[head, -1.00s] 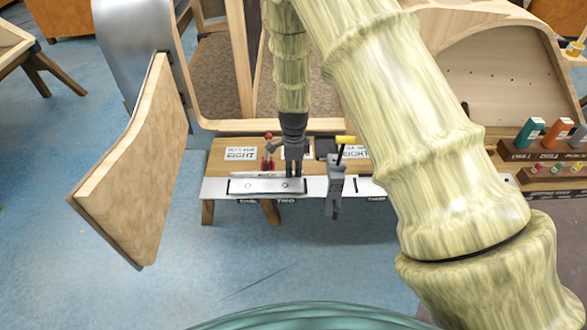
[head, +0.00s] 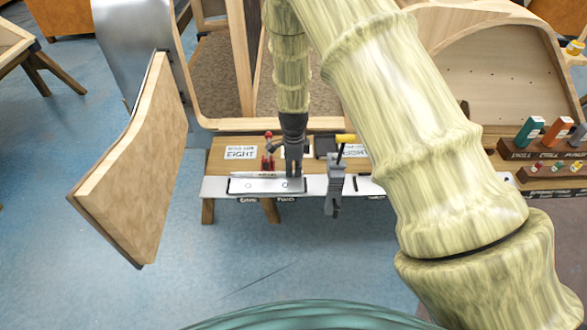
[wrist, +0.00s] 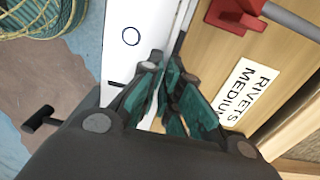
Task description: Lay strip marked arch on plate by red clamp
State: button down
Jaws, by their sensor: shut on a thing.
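The pale plate (head: 215,187) runs along the front edge of the wooden bench; its surface with a round hole also shows in the wrist view (wrist: 120,60). A thin silvery strip (head: 255,175) lies along the plate's back side, at or just above its surface; it shows in the wrist view (wrist: 181,25) leading into my fingers. Its marking cannot be read. My gripper (head: 293,172) is shut on the strip, its teal fingers (wrist: 170,100) hiding part of it. The red clamp (head: 268,152) stands just left of my gripper; part shows in the wrist view (wrist: 236,12).
A grey clamp with a yellow handle (head: 336,185) stands close right of my gripper. A white label (wrist: 248,92) lies on the bench wood. A large curved wooden panel (head: 140,160) stands at the left. Bottle racks (head: 540,150) are at the right.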

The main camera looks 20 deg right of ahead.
jog(key=shift+f, duration=0.3)
dwell(0.4)
jog(key=c, duration=1.6)
grip_release()
jog(key=shift+o, duration=0.2)
jog(key=shift+r, duration=0.1)
notch_tip(320, 180, up, 12)
jog(key=shift+w, duration=0.15)
